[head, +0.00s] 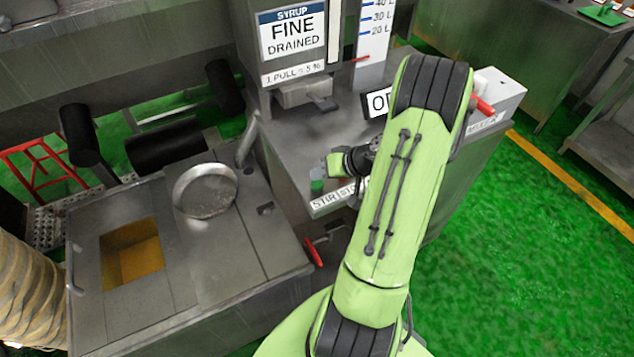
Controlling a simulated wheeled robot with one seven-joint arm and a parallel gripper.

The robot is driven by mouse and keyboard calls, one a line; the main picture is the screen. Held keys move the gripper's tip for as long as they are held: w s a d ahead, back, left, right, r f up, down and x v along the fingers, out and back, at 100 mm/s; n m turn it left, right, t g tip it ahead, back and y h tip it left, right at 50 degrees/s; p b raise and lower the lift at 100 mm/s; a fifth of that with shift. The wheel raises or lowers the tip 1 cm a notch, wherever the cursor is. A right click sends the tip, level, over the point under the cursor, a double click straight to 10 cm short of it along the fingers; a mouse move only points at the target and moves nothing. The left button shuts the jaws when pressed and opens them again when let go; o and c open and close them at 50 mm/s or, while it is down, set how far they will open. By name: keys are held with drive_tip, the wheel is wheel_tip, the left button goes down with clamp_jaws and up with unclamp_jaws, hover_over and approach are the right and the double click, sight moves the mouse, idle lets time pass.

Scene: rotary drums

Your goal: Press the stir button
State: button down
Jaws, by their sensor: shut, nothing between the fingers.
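The green stir button (317,186) stands on the front edge of the grey machine's counter, above a white label (324,202) that reads STIR. Part of a second label beside it is hidden by my arm. My gripper (331,165) is shut and empty, at the end of my light green arm. In the picture it lies just above and to the right of the green button. I cannot tell whether it touches the button.
A syrup dispenser with a FINE DRAINED sign (292,31) and a level scale (372,30) stands behind. A red-handled valve (314,251) sticks out below the counter. A round metal pan (205,190) lies on the left bench. Green floor is free at right.

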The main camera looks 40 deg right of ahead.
sight(321, 184)
drive_tip(key=shift+f, duration=0.1)
drive_tip(key=shift+f+b, duration=0.35)
drive_tip(key=shift+b, duration=0.25)
drive_tip(key=shift+f+b, duration=0.6)
drive_tip(key=shift+b, duration=0.05)
idle(0.4)
drive_tip(key=shift+r+p, duration=0.65)
drive_tip(key=shift+r, duration=0.4)
wheel_tip(321, 184, up, 5)
drive_tip(key=p, duration=0.3)
drive_tip(key=shift+r+p, duration=0.1)
drive_tip(key=shift+p, duration=0.2)
